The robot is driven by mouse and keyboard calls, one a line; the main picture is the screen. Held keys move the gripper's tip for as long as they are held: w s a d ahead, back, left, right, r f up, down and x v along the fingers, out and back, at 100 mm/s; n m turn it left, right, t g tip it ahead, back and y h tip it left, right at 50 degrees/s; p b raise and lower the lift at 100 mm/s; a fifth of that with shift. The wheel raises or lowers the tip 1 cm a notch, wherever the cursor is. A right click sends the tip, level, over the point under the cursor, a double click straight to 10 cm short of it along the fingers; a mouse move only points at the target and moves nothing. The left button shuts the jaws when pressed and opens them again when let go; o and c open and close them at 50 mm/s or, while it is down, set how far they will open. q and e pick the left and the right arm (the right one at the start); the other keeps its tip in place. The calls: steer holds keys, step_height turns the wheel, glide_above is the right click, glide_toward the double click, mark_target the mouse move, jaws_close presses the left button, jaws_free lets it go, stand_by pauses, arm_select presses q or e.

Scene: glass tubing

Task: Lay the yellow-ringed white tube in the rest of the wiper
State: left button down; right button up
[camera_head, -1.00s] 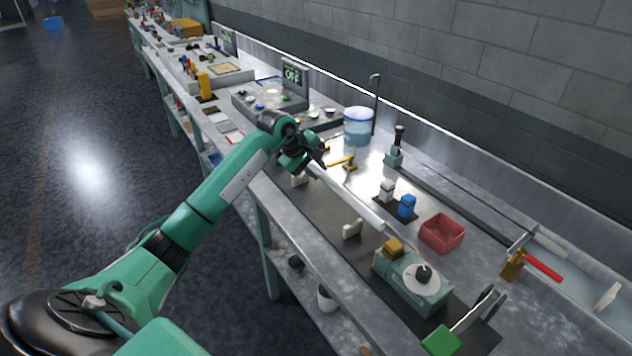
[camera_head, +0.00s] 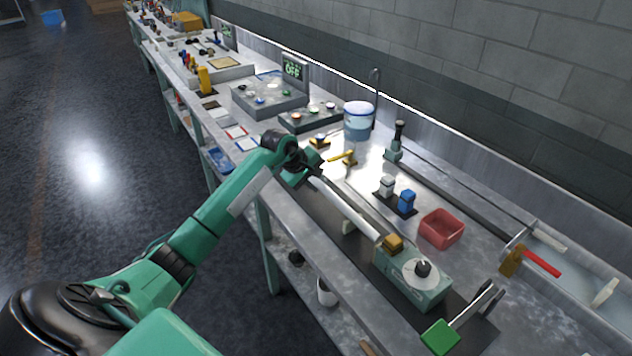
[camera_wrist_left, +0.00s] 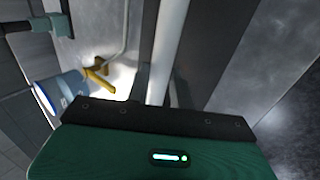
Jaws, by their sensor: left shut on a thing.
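My left gripper (camera_head: 306,170) is shut on a long white tube (camera_head: 345,208), which slants down to the right over the dark mat. The tube's lower end is beside the yellow block (camera_head: 393,242) on a green box; I cannot tell whether they touch. I cannot make out a yellow ring on the tube. The tube also shows in the left wrist view (camera_wrist_left: 168,45), running away from the gripper. I cannot tell for sure which fixture is the wiper. My right gripper is out of view.
The green box (camera_head: 428,292) with a white disc stands past the tube's end. A red bin (camera_head: 441,228), a blue bottle (camera_head: 407,201) and a white bottle (camera_head: 387,186) stand behind. A red-handled fixture (camera_head: 541,262) is at right. A blue-white tub (camera_head: 358,120) stands farther back.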

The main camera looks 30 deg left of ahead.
arm_select(q)
steer(key=shift+f, duration=0.2)
steer(key=c, duration=1.2)
jaws_free()
steer(key=shift+c, duration=0.2)
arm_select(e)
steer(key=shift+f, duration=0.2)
arm_select(q)
steer(key=shift+r, duration=0.1)
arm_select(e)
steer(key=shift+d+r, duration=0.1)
arm_select(q)
steer(key=shift+r+p, duration=0.25)
steer(key=shift+p, duration=0.05)
steer(key=shift+d+r+p, duration=0.1)
steer(key=shift+r+p, duration=0.25)
steer(key=shift+p, duration=0.1)
steer(key=b+v, duration=0.3)
steer(key=v, duration=0.8)
steer(key=shift+s+r, duration=0.15)
steer(key=shift+r, duration=0.05)
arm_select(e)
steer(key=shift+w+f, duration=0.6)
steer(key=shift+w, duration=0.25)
